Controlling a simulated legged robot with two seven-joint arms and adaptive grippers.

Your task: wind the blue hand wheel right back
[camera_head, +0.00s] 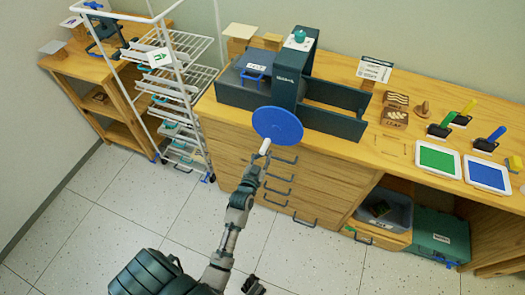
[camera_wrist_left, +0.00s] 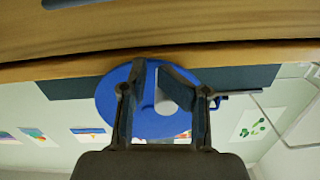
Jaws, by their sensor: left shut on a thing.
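The blue hand wheel (camera_head: 277,125) is on the front of a dark teal press (camera_head: 291,75) on the wooden bench. A pale handle (camera_head: 265,146) sticks out from the wheel's lower left rim. My left gripper (camera_head: 262,157) is shut on this handle, its arm coming up from below. In the left wrist view the wheel (camera_wrist_left: 107,98) fills the space behind the two dark fingers (camera_wrist_left: 163,85), with the pale round handle (camera_wrist_left: 165,101) showing between them. A dark, claw-like part at the bottom of the head view may be my right gripper (camera_head: 254,287); its jaw state is unclear.
A white wire rack (camera_head: 180,85) stands left of the press. Wooden blocks (camera_head: 394,117), a green plate (camera_head: 438,159) and a blue plate (camera_head: 487,174) lie to the right. Drawers with dark handles (camera_head: 280,178) are below the wheel. The tiled floor in front is clear.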

